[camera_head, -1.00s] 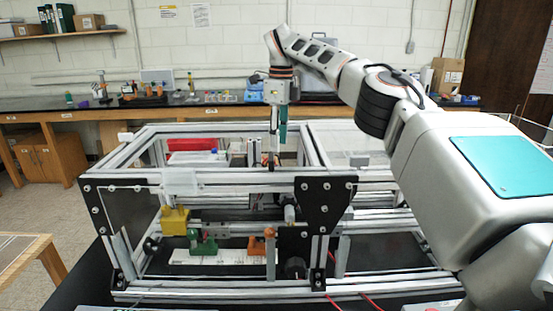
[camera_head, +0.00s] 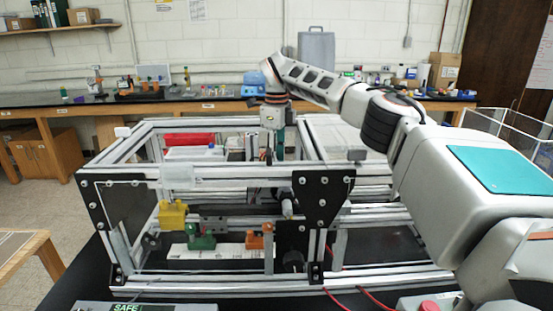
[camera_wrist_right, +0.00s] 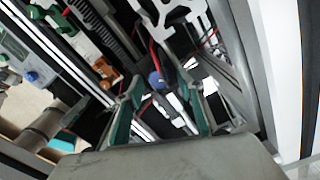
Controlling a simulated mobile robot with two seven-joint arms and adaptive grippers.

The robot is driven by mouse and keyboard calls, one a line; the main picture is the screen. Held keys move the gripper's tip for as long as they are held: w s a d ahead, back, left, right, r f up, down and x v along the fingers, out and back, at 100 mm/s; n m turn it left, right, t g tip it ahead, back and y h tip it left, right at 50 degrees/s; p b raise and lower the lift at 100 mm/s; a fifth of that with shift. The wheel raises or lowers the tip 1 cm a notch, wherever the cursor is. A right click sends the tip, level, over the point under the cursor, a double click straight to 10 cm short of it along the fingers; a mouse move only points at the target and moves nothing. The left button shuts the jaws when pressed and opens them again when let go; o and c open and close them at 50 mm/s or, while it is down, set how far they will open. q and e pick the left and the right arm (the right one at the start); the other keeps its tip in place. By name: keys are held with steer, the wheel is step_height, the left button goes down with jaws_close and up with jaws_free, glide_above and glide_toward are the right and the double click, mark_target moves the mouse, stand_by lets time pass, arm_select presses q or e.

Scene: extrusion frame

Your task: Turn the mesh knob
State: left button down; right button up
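My right arm reaches over the aluminium extrusion frame (camera_head: 225,174) from the right. Its gripper (camera_head: 272,152) points down inside the frame, and the front beam hides its fingertips in the head view. In the right wrist view the two teal-padded fingers of the right gripper (camera_wrist_right: 163,92) are apart with nothing held between them. A small round blue knob (camera_wrist_right: 155,80) shows between the fingertips, seemingly deeper. I cannot tell whether it is the mesh knob. My left gripper is not in view.
Yellow (camera_head: 173,215), green (camera_head: 201,238) and orange (camera_head: 254,240) parts sit at the front of the frame. Red cables (camera_head: 335,299) run at the front. A bench (camera_head: 110,103) stands behind.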

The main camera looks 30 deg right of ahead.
jaws_close()
steer(key=shift+m, duration=0.3)
steer(key=m, duration=0.4)
steer(key=shift+m, duration=0.3)
steer(key=m, duration=0.4)
steer(key=shift+a+m, duration=0.15)
steer(key=shift+m, duration=0.15)
steer(key=m, duration=0.6)
steer(key=shift+a, duration=0.1)
steer(key=m, duration=0.6)
steer(key=shift+w+m, duration=0.1)
steer(key=shift+m, duration=0.2)
